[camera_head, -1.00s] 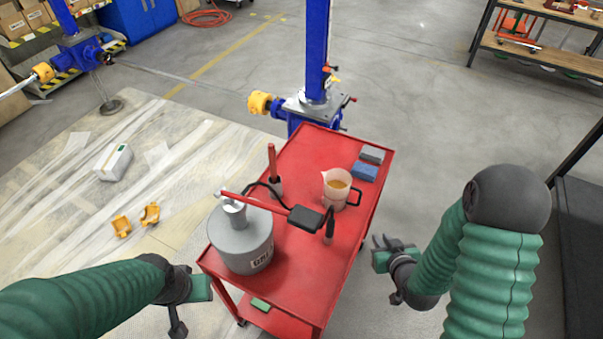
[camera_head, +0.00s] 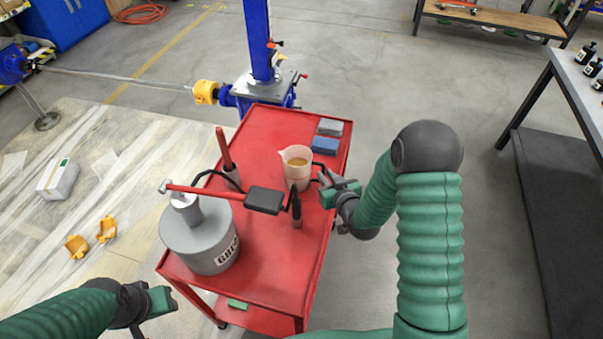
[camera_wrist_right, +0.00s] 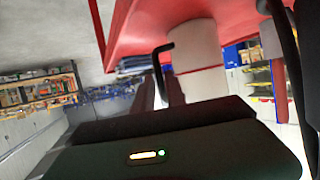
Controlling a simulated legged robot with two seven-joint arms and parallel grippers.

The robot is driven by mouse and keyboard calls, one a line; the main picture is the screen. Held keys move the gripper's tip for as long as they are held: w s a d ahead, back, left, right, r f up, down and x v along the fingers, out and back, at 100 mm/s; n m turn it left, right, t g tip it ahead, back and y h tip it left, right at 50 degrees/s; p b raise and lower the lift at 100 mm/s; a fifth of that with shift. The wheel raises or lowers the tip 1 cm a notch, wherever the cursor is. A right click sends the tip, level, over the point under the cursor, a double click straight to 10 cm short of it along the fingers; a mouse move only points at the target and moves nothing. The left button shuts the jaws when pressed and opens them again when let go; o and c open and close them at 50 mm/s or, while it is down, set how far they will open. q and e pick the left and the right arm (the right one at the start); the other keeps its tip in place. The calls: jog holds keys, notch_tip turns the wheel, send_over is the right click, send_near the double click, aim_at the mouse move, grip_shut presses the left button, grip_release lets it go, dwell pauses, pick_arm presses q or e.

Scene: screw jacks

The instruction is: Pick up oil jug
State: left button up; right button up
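The oil jug (camera_head: 296,180) is a pale, translucent jug with amber oil inside. It stands upright on the red cart (camera_head: 268,262), and its black handle points right, toward my right arm. My right gripper (camera_head: 323,180) is beside the handle. In the right wrist view the jug (camera_wrist_right: 197,62) is just ahead, and its hooked black handle (camera_wrist_right: 160,58) lines up with the gap between the two dark fingers (camera_wrist_right: 161,92). The fingers look apart; whether they touch the handle cannot be told. My left gripper (camera_head: 150,312) is low at the left, away from the jug, its fingers partly cut off.
A large grey can (camera_head: 200,242) with a red-handled tool (camera_head: 225,192) across it stands on the cart's left. A dark upright tool (camera_head: 297,210) is just in front of the jug. Blue and grey blocks (camera_head: 325,145) lie behind it. A blue screw jack (camera_head: 260,60) stands beyond.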

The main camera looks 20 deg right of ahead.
jog(key=x, duration=0.5)
jog(key=shift+w+a, duration=0.15)
jog(key=shift+w, duration=0.2)
jog(key=shift+s+r, duration=0.1)
grip_shut()
dwell(0.9)
